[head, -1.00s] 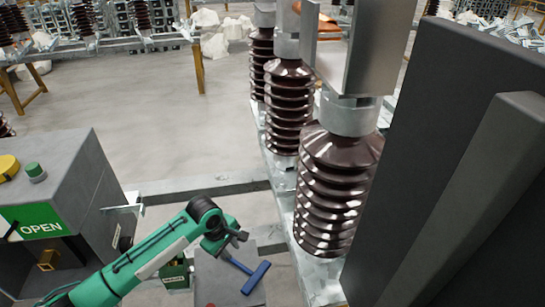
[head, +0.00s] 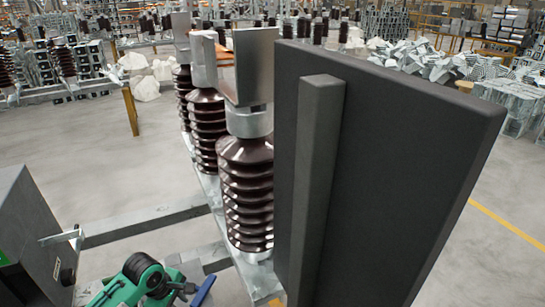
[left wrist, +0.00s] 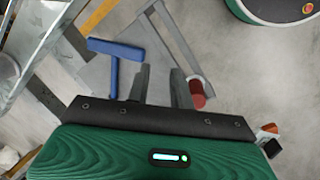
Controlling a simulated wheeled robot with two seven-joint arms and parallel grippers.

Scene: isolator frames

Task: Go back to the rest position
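My green left arm (head: 140,280) shows only at the bottom edge of the head view, beside the grey control box; its gripper is not clear there. In the left wrist view my left gripper (left wrist: 162,76) has its two dark fingers apart, with bare floor between them. A blue T-shaped handle (left wrist: 116,50) lies beyond and left of the fingers, outside the gap. A bit of the blue handle also shows at the bottom of the head view (head: 203,291). My right gripper is in neither view.
Brown ribbed insulators (head: 246,195) stand in a row on a metal frame. A large dark panel (head: 400,170) fills the right middle. The grey control box (head: 35,235) is at the left edge. A red-ended bar (left wrist: 197,95) is right of the fingers. Open floor lies far right.

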